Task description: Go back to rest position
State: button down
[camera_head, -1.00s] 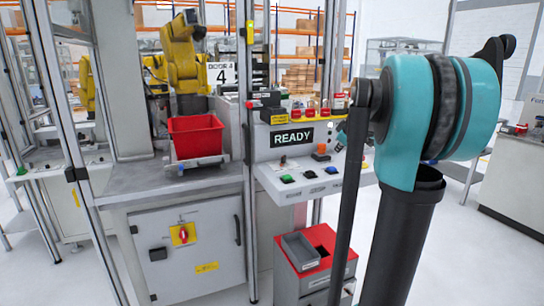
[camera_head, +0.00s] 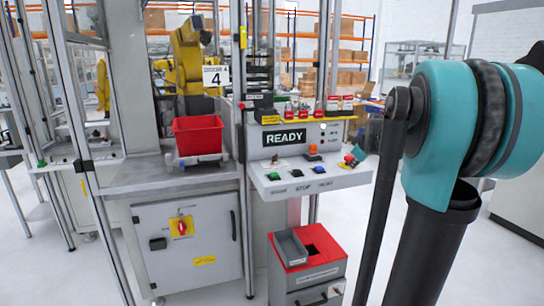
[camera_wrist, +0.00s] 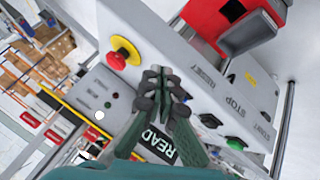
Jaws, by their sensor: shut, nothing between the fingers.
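My gripper (camera_wrist: 163,85) shows in the wrist view, its dark fingers together with nothing between them. It is in front of the control panel, apart from it as far as I can tell. Behind it are the READY display (camera_wrist: 157,143), a red emergency button on a yellow ring (camera_wrist: 120,55) and a green button (camera_wrist: 236,144).
The control panel (camera_head: 340,178) stands at the middle. A red-topped bin unit (camera_head: 330,245) is below it. A red crate (camera_head: 198,135) sits on the workbench left, before a yellow robot arm (camera_head: 186,62). Floor at the lower right is clear.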

jog(key=s+a+f+m+g, duration=0.1)
jog(key=s+a+f, duration=0.3)
jog(key=s+f, duration=0.4)
jog(key=s+a+f+m+g, duration=0.2)
jog(key=s+f, duration=0.6)
jog(key=s, duration=0.6)
jog(key=s+a+f+m+g, duration=0.1)
jog(key=s+a+f+m, duration=0.4)
jog(key=s+f, duration=0.4)
jog(key=shift+s+a, duration=0.35)
jog(key=shift+s, duration=0.9)
